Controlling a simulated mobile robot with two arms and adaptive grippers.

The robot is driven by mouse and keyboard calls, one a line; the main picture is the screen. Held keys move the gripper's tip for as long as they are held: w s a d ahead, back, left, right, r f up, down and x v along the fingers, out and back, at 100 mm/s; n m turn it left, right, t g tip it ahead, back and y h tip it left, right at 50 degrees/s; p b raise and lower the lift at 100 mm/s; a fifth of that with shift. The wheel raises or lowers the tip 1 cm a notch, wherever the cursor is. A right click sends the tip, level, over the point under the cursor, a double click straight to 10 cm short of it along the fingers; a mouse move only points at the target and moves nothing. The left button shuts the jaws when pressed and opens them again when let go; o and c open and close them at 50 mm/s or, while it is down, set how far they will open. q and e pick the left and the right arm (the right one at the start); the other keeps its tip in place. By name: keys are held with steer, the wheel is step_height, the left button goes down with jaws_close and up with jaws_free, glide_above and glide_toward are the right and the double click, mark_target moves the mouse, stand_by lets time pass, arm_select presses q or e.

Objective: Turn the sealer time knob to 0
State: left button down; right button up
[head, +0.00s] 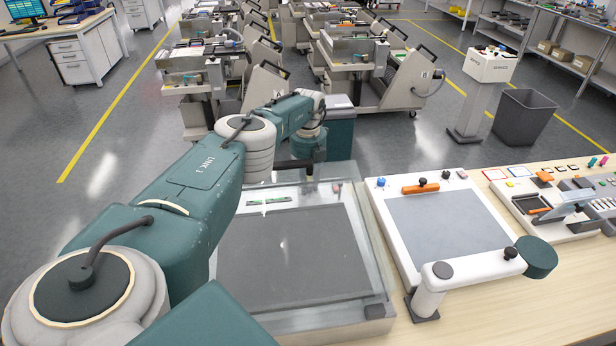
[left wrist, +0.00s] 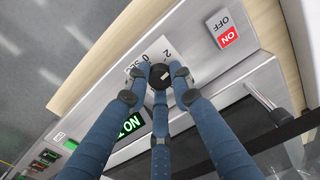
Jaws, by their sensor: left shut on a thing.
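In the left wrist view, the round black sealer time knob (left wrist: 160,76) sits on the light grey panel (left wrist: 193,48). Printed marks including "0", "2" and "SEC" stand around it, partly covered by fingers. A small pale mark shows on the knob, but I cannot read its setting. My left gripper (left wrist: 160,84) has its three blue fingers shut around the knob. In the head view, the sealer (head: 290,306) is the machine with the clear lid; my left arm reaches over its far edge, and the knob is hidden there. My right gripper is not in view.
Beside the knob are a red-and-white ON/OFF switch (left wrist: 229,35) and a green-lit display (left wrist: 130,125). Right of the sealer stands a white-framed board (head: 402,262) with a swing arm (head: 462,268). Trolleys (head: 345,60) and a grey bin (head: 520,118) stand beyond the table.

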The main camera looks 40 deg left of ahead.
arm_select(q)
steer(key=n, duration=0.4)
steer(key=shift+n+p, duration=0.3)
steer(key=n, duration=0.3)
steer(key=shift+n, duration=0.3)
steer(key=n, duration=0.4)
steer(key=shift+w+r+n, duration=0.1)
steer(key=shift+n, duration=2.1)
steer(key=c, duration=1.5)
jaws_free()
